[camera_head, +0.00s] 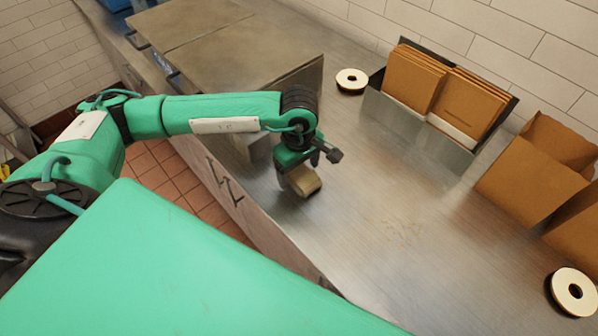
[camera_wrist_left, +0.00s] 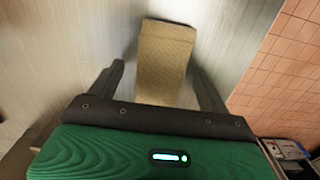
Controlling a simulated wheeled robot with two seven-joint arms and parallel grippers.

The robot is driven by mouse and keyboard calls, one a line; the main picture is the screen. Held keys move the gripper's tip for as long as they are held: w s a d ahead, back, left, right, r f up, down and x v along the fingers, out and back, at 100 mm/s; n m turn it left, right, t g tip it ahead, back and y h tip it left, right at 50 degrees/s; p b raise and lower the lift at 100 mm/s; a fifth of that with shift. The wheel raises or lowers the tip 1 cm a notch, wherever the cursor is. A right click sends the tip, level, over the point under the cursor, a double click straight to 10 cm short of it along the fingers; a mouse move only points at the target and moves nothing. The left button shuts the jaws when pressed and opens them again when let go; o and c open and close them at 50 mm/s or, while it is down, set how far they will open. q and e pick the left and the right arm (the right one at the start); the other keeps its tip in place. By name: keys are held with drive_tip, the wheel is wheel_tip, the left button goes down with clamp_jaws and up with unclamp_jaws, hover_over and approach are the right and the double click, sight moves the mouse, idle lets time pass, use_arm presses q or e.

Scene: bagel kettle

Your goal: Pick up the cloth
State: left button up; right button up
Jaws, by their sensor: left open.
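The cloth (camera_wrist_left: 165,62) is a tan, block-like folded piece on the steel counter. In the left wrist view it lies between the two fingers of my left gripper (camera_wrist_left: 160,88), which is open with a gap on each side. In the head view the cloth (camera_head: 304,182) shows just below my left gripper (camera_head: 291,178), partly hidden by it. I cannot tell whether the fingers touch the cloth. My right gripper is not in view.
The steel counter (camera_head: 400,240) is clear to the right of the cloth. A metal bin of brown sleeves (camera_head: 440,90), brown paper bags (camera_head: 535,170) and two white rolls, one at the back (camera_head: 352,77) and one at the right (camera_head: 562,287), stand on it. A metal box (camera_head: 240,60) is behind.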

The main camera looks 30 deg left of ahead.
sight(299, 172)
use_arm(q)
drive_tip(key=c, duration=1.1)
drive_tip(key=shift+o, duration=0.2)
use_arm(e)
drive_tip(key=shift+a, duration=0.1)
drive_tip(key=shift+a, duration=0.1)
